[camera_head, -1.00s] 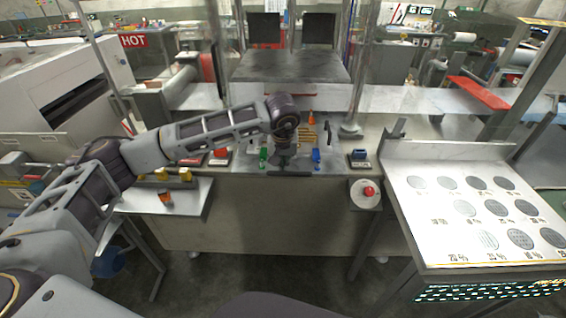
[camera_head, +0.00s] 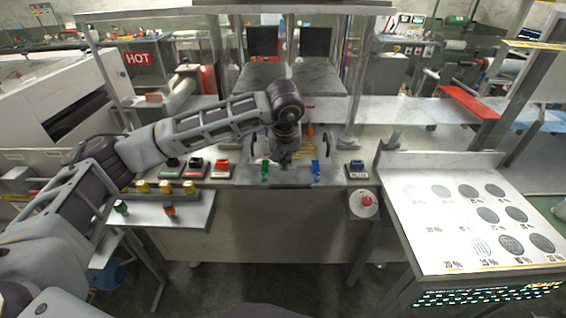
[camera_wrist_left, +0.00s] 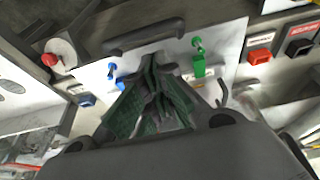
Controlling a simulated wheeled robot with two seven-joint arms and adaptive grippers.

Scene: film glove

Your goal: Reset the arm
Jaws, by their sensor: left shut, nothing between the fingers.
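My left arm reaches in from the left in the head view, and my left gripper (camera_head: 283,160) hangs over the middle of the metal work surface (camera_head: 240,176). It is between a green clamp-like piece (camera_head: 265,171) and a blue one (camera_head: 316,169). In the left wrist view my gripper (camera_wrist_left: 152,66) has its dark green fingers together and empty, pointing at the panel's dark handle (camera_wrist_left: 145,36). The green piece (camera_wrist_left: 199,60) and the blue piece (camera_wrist_left: 112,74) stand apart from the fingers on either side. My right gripper is not in view.
A red emergency button (camera_head: 367,201) is at the front right. A sloped white board with grey discs (camera_head: 420,240) stands at the right. A side shelf (camera_head: 150,212) with yellow knobs (camera_head: 165,187) is at the left. Coloured switches (camera_head: 222,168) line the bench.

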